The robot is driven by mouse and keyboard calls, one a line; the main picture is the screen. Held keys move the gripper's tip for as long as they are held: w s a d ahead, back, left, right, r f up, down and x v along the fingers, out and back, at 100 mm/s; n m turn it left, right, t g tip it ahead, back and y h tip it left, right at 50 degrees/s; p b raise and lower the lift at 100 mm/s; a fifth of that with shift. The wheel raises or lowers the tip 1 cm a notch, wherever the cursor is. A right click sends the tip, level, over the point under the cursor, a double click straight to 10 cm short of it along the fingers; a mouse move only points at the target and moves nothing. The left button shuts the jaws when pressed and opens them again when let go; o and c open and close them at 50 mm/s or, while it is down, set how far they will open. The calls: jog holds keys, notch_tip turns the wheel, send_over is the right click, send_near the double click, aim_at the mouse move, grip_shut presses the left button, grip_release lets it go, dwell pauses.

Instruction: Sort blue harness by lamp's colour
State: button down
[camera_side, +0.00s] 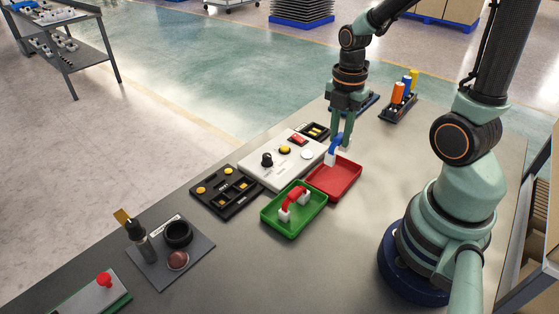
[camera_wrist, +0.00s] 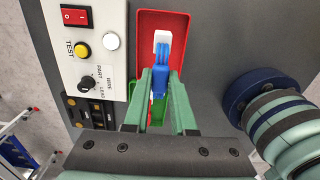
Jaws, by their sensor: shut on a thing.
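My gripper (camera_side: 341,143) is shut on a blue harness (camera_side: 335,144) with white end connectors. In the wrist view the harness (camera_wrist: 159,72) is between my fingertips (camera_wrist: 160,78) and shows against the red tray (camera_wrist: 192,22). In the side view its white connector hangs at the far edge of the red tray (camera_side: 345,183); I cannot tell whether it touches. The green tray (camera_side: 293,230) holds a red harness (camera_side: 296,194) with white connectors. The round lamp (camera_side: 307,154) on the white test box (camera_side: 262,176) looks white, with no colour showing; it also shows in the wrist view (camera_wrist: 112,41).
The test box carries a red switch (camera_side: 299,139), a yellow button (camera_side: 285,150) and a black knob (camera_side: 267,160). A black parts tray (camera_side: 225,204) and a grey plate (camera_side: 160,268) with tools lie left. A rack of coloured bottles (camera_side: 398,108) stands behind.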

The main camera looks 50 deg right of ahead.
jog(key=shift+f, duration=2.7)
jog(key=shift+f, duration=0.95)
jog(key=c, duration=0.7)
grip_release()
jog(key=shift+o, duration=0.2)
jog(key=shift+r, duration=3.55)
jog(key=w+a+r+m+t, duration=0.1)
jog(key=a+r+m+t, duration=0.4)
jog(key=a+r+m, duration=0.4)
notch_tip(320, 180, up, 5)
jog(key=m, duration=0.9)
jog(key=shift+w+f+t, duration=0.15)
jog(key=shift+w+t, duration=0.15)
